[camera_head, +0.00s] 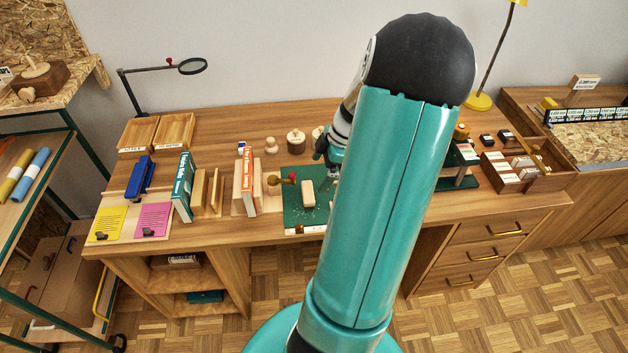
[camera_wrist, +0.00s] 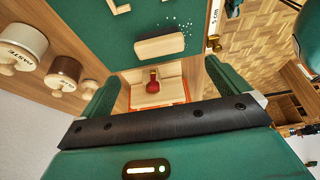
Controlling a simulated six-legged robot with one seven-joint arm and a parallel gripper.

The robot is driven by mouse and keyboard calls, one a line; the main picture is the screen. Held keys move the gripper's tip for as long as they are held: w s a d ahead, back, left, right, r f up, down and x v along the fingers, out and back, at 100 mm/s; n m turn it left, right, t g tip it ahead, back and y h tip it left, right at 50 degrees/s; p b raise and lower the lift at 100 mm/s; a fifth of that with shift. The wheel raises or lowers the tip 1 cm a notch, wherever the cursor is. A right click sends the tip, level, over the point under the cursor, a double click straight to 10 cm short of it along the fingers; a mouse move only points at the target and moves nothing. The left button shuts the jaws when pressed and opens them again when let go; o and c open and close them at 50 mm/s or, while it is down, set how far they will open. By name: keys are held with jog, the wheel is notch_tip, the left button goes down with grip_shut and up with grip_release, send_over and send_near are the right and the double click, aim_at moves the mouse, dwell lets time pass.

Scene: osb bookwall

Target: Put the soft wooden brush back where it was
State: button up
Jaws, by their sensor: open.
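A pale wooden block with rounded edges, which looks like the brush (camera_head: 308,193), lies on the green mat (camera_head: 319,219). White crumbs lie beside it. In the head view my gripper is mostly hidden behind my arm, above the back of the mat.
A red-ended wooden tool (camera_head: 283,180) is at the mat's left edge, beside an orange-and-white book (camera_head: 247,181). Lidded jars (camera_wrist: 62,75) stand behind the mat. A compartmented wooden box (camera_head: 545,180) is on the right. My arm hides part of the desk.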

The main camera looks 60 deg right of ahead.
jog(key=w+a+r+m+h, duration=0.1)
jog(key=w+a+r, duration=0.1)
jog(key=a+r, duration=0.3)
jog(key=w+a+r+m+g+h, duration=0.1)
jog(key=w+a+r, duration=0.25)
jog(key=a, duration=0.45)
jog(key=w+a+r+m+h, duration=0.1)
jog(key=w+a+r, duration=0.1)
jog(key=a+r, duration=0.35)
jog(key=s+a+r+m+t, duration=0.1)
jog(key=s+a+r+m, duration=0.1)
jog(key=a, duration=0.8)
jog(key=s+a+r+m+t, duration=0.2)
jog(key=s+a+r, duration=0.3)
jog(key=a, duration=0.5)
jog(key=shift+s+m, duration=0.2)
jog(key=shift+m, duration=0.4)
jog(key=shift+d, duration=0.15)
